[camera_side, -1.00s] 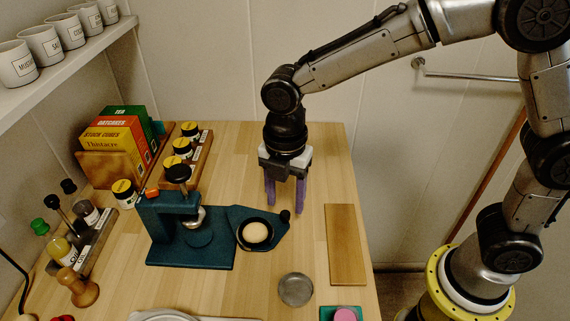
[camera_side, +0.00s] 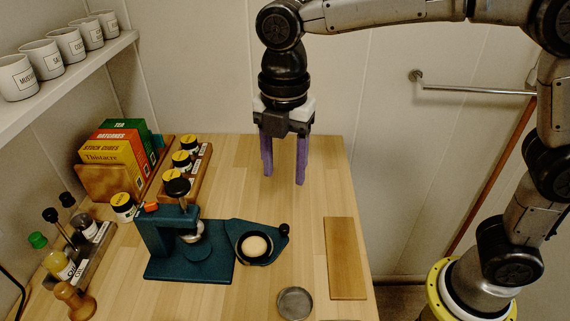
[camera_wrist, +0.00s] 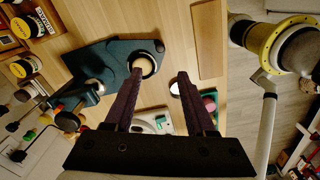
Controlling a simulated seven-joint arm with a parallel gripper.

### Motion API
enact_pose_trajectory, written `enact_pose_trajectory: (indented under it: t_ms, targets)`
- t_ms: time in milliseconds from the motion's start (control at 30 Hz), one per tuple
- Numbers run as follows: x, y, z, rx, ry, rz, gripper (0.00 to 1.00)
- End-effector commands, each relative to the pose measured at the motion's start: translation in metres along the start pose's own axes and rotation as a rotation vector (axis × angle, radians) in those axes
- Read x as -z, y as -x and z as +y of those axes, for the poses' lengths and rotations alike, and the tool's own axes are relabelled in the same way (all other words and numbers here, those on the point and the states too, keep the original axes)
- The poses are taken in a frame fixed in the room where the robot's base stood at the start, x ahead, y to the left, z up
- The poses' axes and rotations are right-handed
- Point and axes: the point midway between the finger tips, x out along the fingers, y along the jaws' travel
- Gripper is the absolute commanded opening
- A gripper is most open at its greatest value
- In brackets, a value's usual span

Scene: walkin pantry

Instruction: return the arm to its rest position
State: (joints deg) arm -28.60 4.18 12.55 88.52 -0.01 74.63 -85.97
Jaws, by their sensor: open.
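My gripper (camera_side: 283,180) hangs pointing down above the back part of the wooden worktop, with its two purple fingers apart and nothing between them. In the wrist view the open fingers (camera_wrist: 160,74) reach out over the worktop. In the side view the gripper is behind the teal press (camera_side: 190,248) and its round cup plate (camera_side: 255,246), which holds a pale disc. The gripper appears clear of both. My arm comes in from the right, with its elbow raised.
A wooden board (camera_side: 345,258) lies at the worktop's right edge. A round metal dish (camera_side: 294,303) is near the front. Spice jars (camera_side: 180,160), boxes (camera_side: 115,158) and bottles (camera_side: 62,265) stand at left, below a mug shelf (camera_side: 70,75). A wall rail (camera_side: 470,90) is at right.

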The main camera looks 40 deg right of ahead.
Motion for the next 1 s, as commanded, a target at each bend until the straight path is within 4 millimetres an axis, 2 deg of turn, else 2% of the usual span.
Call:
enact_pose_trajectory:
  t_ms: [67, 167, 267, 300, 467, 600, 700, 833, 1000]
  targets:
    - [-0.006, 0.002, 0.000, -0.007, -0.015, 0.000, 0.56]
    - [-0.024, 0.024, -0.007, -0.063, -0.063, 0.002, 0.56]
    - [-0.049, 0.047, -0.035, -0.121, -0.136, 0.000, 0.56]
    - [-0.059, 0.054, -0.051, -0.149, -0.185, -0.001, 0.56]
    - [-0.088, 0.066, -0.116, -0.266, -0.518, 0.009, 0.56]
    - [-0.098, 0.055, -0.172, -0.372, -0.905, 0.047, 0.56]
    - [-0.100, 0.038, -0.203, -0.437, -1.188, 0.095, 0.56]
    - [-0.097, 0.012, -0.228, -0.488, -1.513, 0.173, 0.56]
    - [-0.094, -0.012, -0.236, -0.481, -1.802, 0.255, 0.56]
